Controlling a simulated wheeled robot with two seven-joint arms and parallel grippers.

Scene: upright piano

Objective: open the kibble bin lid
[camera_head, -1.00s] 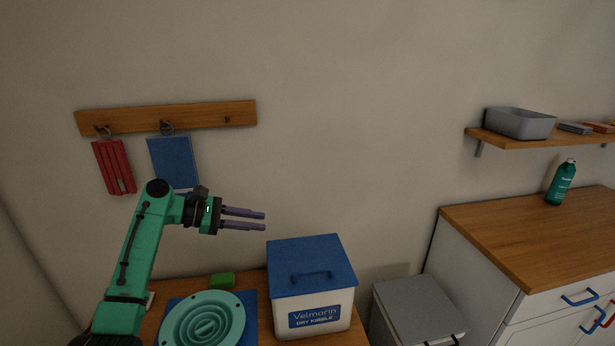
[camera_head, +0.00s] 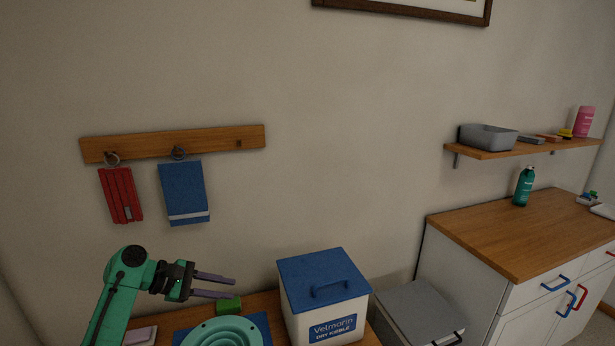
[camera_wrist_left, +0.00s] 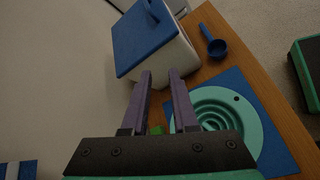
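The kibble bin (camera_head: 331,318) is a white box labelled "Velmarin Dry Kibble" on a wooden table. Its blue lid (camera_head: 315,268) is shut and has a raised blue handle (camera_head: 331,290). The bin (camera_wrist_left: 168,55) with its blue lid (camera_wrist_left: 139,35) also shows at the top of the left wrist view. My left gripper (camera_head: 214,286) is open and empty, left of the bin and apart from it. Its two purple fingers (camera_wrist_left: 159,98) are spread in the left wrist view. My right gripper is in neither view.
A teal ringed bowl (camera_head: 226,333) on a blue mat (camera_wrist_left: 262,112) and a green block (camera_head: 229,304) are left of the bin. A blue scoop (camera_wrist_left: 215,45) lies beside the bin. A grey-lidded box (camera_head: 418,309) stands to its right. A hook rail (camera_head: 215,143) hangs above.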

